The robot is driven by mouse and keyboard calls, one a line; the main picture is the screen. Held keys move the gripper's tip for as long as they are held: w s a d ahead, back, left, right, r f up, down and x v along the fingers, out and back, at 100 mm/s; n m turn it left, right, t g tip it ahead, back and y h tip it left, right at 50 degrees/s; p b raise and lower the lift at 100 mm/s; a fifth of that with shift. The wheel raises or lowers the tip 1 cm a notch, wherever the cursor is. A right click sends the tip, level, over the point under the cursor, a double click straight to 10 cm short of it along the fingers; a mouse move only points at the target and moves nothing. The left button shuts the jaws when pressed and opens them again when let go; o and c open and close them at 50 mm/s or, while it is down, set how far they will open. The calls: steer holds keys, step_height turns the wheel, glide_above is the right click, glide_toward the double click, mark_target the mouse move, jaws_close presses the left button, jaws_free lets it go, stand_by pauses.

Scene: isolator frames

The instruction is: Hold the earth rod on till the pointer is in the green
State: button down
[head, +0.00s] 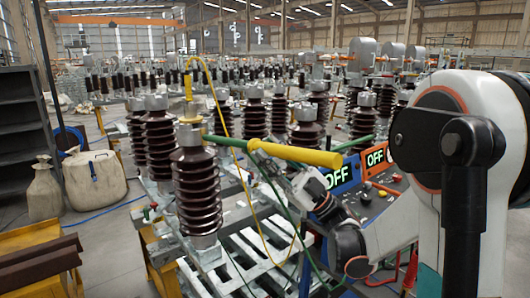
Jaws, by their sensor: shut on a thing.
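The earth rod has a thick yellow handle (297,154) and a thin green shaft (227,141) that points left. The green tip reaches the metal cap (189,136) of the nearest brown ribbed insulator (198,190); I cannot tell if it touches. My gripper (268,163) comes up from the lower right and is shut on the rod at the left part of the handle, which partly hides the fingers. No gauge or pointer can be made out.
A yellow cable (228,118) loops over the near insulators and down past the rod. A control box with buttons (384,193) stands behind my arm. Rows of insulators fill the back. Sacks (95,180) and a yellow stand with brown beams (38,262) are at left.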

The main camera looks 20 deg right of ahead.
steer(key=s+d, duration=0.2)
steer(key=s, duration=0.5)
steer(key=shift+s+d, duration=0.2)
steer(key=shift+s, duration=0.05)
